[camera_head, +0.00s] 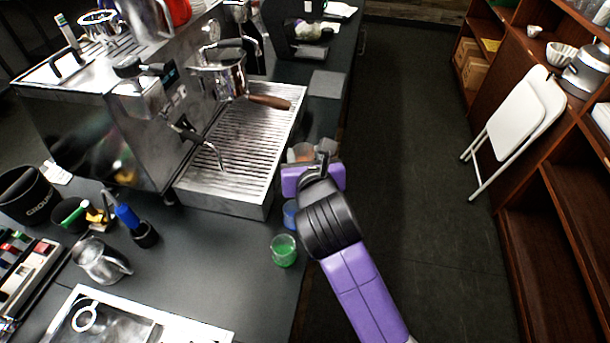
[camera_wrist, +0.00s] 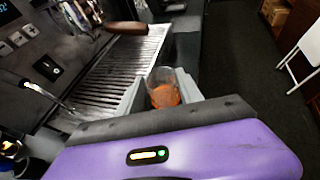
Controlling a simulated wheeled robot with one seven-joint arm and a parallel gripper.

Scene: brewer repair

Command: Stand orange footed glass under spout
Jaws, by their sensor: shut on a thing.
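The orange footed glass (camera_wrist: 163,93) is clear above and orange below. It is between the two grey fingers of my gripper (camera_wrist: 162,88), which is shut on it. In the head view, my gripper (camera_head: 313,153) is just right of the drip tray, and the glass (camera_head: 301,152) shows partly beyond the purple wrist. Its foot and its height above the counter are hidden. The espresso machine (camera_head: 130,120) stands at left. Its portafilter (camera_head: 225,80) with a brown handle (camera_head: 268,101) hangs over the slatted drip tray (camera_head: 240,140); the spout itself is not clear.
A green glass (camera_head: 284,251) and a partly hidden blue glass (camera_head: 290,213) stand on the counter near my arm. A steam wand (camera_head: 208,147) reaches over the tray's left side. A metal pitcher (camera_head: 100,262) stands at lower left. The tray's slats look bare.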

